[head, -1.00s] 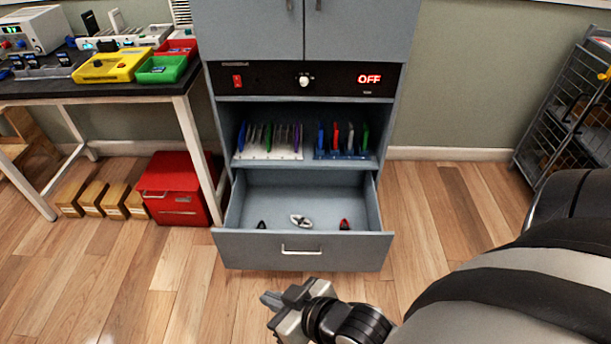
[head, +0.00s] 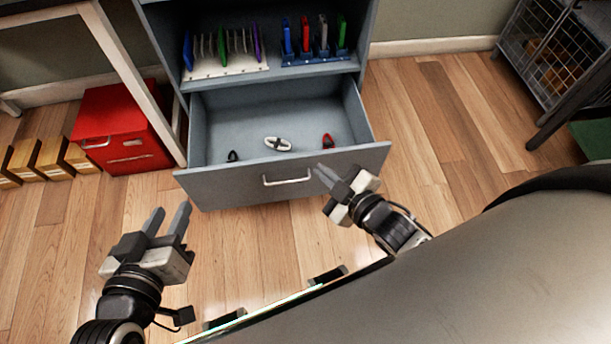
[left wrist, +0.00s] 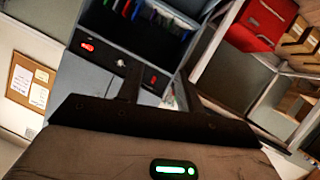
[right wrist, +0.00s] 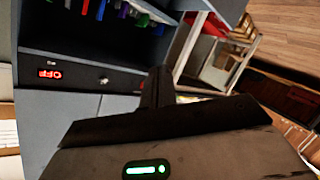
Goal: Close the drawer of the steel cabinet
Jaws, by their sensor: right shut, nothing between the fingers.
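The drawer (head: 225,187) of the steel cabinet (head: 369,30) is pulled well out at the bottom. A few small items lie in it: a dark one at left, a white one (head: 278,144) in the middle, a red one (head: 328,141) at right. Its front carries a bar handle (head: 287,181). My right gripper (head: 322,172) is shut and empty, its tips at the right part of the drawer front, near the handle's right end; I cannot tell if they touch. My left gripper (head: 168,222) is open and empty, in front of the drawer's left end, apart from it.
A red box (head: 115,125) and several small wooden boxes (head: 50,155) stand on the floor at left beside a table leg. Phone racks (head: 225,66) sit on the shelf above the drawer. A wire-sided rack (head: 545,55) stands at far right. Floor right of the drawer is clear.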

